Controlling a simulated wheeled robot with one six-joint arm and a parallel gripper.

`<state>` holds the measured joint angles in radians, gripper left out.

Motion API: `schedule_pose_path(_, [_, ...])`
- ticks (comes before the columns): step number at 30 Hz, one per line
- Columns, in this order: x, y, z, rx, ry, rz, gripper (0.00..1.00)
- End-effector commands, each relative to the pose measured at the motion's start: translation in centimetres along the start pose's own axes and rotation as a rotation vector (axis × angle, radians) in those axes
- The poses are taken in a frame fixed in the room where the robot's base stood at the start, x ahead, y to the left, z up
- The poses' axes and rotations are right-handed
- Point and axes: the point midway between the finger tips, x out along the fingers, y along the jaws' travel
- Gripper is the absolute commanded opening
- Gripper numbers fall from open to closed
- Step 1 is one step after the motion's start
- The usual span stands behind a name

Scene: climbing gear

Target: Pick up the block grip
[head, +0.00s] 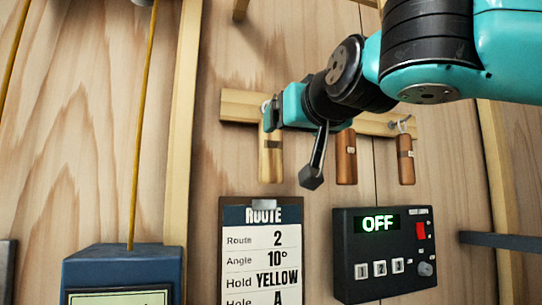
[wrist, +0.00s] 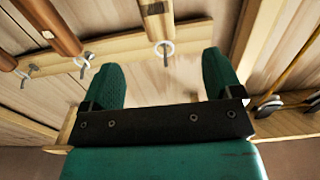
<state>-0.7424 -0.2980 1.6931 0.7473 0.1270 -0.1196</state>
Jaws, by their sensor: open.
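Three wooden grips hang from hooks on a light rail. The left one, a pale, square-edged block grip (head: 270,165), hangs under my gripper (head: 272,116); the gripper covers its upper end in the head view. In the wrist view, the pale block grip (wrist: 155,22) and its metal ring (wrist: 164,48) show ahead, roughly between the two green fingers of my gripper (wrist: 161,72). The fingers are apart with nothing held. Whether either finger touches the grip cannot be told.
Two darker brown grips, a middle one (head: 346,162) and a right one (head: 405,165), hang on the same rail (head: 238,106). Below are a route board (head: 262,240) and a black control box (head: 385,250) reading OFF. A blue box (head: 120,262) stands at lower left.

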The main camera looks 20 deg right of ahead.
Motion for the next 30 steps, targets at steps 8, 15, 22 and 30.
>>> schedule_pose_path(8, [4.7,0.4,-0.5,-0.002,-0.005,0.012,0.85])
schedule_pose_path(15, [9.8,0.3,-0.5,-0.001,-0.005,0.007,0.85])
schedule_pose_path(22, [11.9,0.2,-0.1,0.001,-0.003,0.004,0.85])
schedule_pose_path(30, [15.0,0.7,-0.5,-0.001,-0.006,0.005,0.85])
